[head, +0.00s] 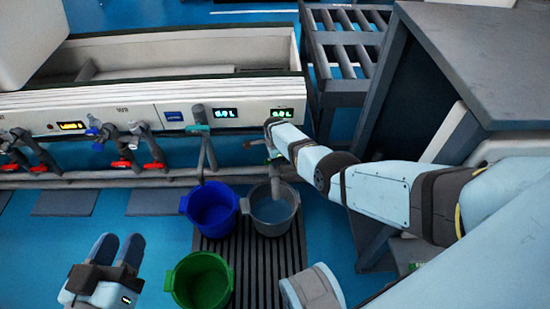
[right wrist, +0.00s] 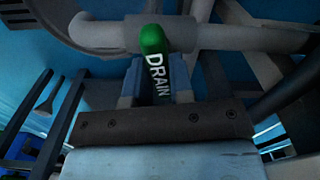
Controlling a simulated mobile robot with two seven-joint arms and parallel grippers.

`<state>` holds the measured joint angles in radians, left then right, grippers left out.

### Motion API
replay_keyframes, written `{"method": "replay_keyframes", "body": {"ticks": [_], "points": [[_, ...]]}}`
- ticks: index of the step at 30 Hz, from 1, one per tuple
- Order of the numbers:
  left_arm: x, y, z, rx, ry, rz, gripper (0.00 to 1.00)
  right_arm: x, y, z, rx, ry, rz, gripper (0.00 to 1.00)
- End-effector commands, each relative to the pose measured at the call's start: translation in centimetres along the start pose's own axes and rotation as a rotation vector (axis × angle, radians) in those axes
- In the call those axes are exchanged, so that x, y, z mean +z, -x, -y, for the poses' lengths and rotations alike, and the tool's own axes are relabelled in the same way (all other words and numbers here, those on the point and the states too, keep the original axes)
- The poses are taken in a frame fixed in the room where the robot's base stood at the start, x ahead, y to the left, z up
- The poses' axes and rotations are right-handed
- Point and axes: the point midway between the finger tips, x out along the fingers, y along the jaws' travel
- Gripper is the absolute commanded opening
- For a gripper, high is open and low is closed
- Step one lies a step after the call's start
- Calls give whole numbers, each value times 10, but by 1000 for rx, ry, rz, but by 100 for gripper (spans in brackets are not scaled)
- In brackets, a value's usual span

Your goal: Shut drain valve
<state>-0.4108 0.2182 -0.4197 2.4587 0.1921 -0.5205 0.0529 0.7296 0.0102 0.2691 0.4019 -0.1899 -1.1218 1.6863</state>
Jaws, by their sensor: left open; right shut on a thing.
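The drain valve handle (right wrist: 152,40) is a rounded green lever marked DRAIN, in the right wrist view. It stands in front of a grey pipe fitting (right wrist: 185,33). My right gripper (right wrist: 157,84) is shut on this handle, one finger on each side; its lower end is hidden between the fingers. In the head view my right gripper (head: 272,136) reaches the pipework below the right end of the white test bench (head: 150,105), and the handle cannot be made out clearly there. My left gripper (head: 118,243) is open and empty over the floor at lower left.
A blue bucket (head: 211,207), a grey bucket (head: 271,208) and a green bucket (head: 201,280) stand on or by a dark floor grate (head: 244,270). Red-handled valves (head: 121,164) line the bench at left. A dark cabinet (head: 470,60) and roller rack (head: 345,50) stand right.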

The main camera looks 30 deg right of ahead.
Motion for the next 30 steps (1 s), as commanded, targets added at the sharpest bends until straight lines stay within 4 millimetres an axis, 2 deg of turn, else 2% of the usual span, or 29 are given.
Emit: {"method": "replay_keyframes", "body": {"ticks": [12, 29, 30], "points": [[0, 0, 0, 1, 0, 3, 43, 0, 0, 0, 1, -195, 1, 0], [4, 1, 0, 0, 2, 11, 43, 0, 0, 0, 1, -225, 0, 0], [4, 1, 0, 0, 2, 11, 43, 0, 0, 0, 1, -225, 0, 28]]}}
